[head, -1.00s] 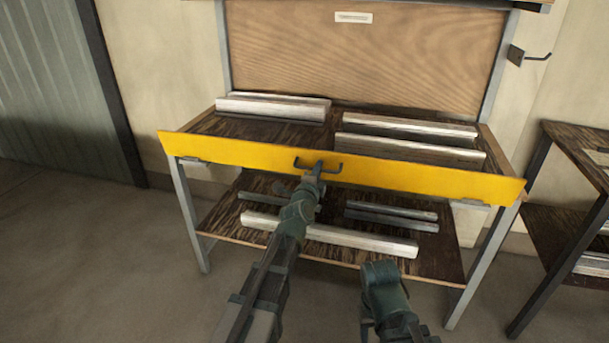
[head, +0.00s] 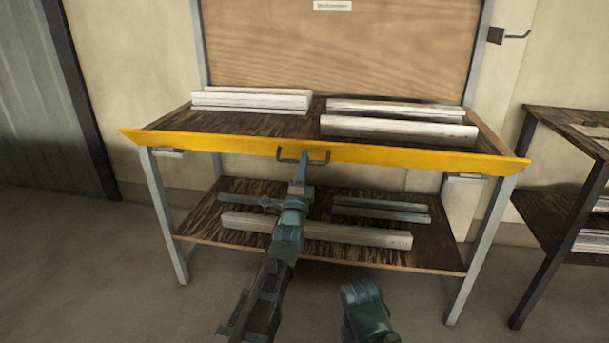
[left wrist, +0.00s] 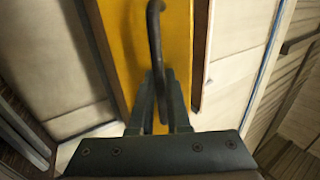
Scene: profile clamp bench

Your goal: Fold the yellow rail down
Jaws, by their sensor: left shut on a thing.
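The yellow rail (head: 400,157) runs along the front edge of the bench's upper shelf. It is tilted outward and shows as a narrow band in the head view. A dark bar handle (head: 318,157) sits at its middle. My left gripper (head: 303,160) is shut on this handle. In the left wrist view the fingers (left wrist: 160,105) close around the handle (left wrist: 155,35), with the yellow rail (left wrist: 178,40) behind it. My right arm shows at the bottom of the head view, but I cannot make out its gripper's fingers.
Pale profiles (head: 250,100) lie at the left of the upper shelf and more (head: 400,128) at the right. The lower shelf (head: 200,228) holds several bars. A second bench (head: 560,120) stands at the right. The floor in front is clear.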

